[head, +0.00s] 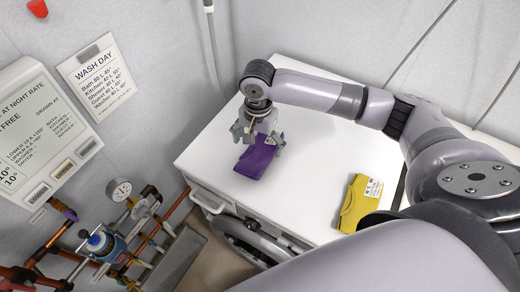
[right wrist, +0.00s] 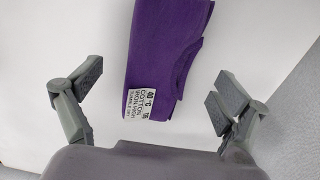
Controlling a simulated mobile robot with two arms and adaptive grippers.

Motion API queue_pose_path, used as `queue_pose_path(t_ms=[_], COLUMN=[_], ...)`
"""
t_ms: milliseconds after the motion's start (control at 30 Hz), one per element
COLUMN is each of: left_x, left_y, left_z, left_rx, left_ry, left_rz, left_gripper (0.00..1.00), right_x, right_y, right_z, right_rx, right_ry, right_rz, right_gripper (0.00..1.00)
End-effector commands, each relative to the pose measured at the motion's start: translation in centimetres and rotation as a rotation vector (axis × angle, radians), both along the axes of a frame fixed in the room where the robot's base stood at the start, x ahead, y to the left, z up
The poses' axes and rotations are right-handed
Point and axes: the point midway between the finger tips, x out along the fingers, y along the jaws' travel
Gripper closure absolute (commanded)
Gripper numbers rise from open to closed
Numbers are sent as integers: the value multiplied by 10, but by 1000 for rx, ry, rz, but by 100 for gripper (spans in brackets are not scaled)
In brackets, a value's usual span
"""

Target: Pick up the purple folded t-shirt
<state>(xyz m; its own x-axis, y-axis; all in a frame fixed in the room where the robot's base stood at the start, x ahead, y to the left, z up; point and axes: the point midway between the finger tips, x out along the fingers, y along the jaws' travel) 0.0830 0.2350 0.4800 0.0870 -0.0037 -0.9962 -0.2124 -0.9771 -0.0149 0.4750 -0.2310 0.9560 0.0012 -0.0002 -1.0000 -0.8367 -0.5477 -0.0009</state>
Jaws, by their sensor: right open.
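The purple folded t-shirt (head: 256,163) lies on the white machine top near its front left edge. In the right wrist view the t-shirt (right wrist: 160,55) lies between the two fingers, nearer the top of the picture, with a white care label at its lower end. My right gripper (head: 257,139) is open and empty above the t-shirt, with its fingers apart from the cloth on both sides. It also shows in the right wrist view (right wrist: 155,88). It hides the far end of the t-shirt in the head view. My left gripper is not in view.
A yellow folded garment (head: 352,210) with a white label lies at the right of the white top (head: 300,178). Grey walls rise behind. The top between the garments is clear.

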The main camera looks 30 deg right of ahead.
Motion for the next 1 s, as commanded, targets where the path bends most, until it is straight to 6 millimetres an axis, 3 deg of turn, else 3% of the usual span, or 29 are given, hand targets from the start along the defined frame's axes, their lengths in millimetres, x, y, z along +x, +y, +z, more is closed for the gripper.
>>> queue_pose_path(t_ms=[300, 600, 1000], left_x=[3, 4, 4], left_y=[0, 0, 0], left_z=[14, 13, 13], left_rx=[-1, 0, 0], left_ry=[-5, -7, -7], left_rz=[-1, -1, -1], left_gripper=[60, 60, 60], right_x=[1, 1, 1], right_y=[2, 2, 2], right_z=[-43, -49, -48], right_rx=[-1, 0, -1], right_ry=[4, 0, 1], right_rz=[0, 1, 1], right_gripper=[7, 7, 33])
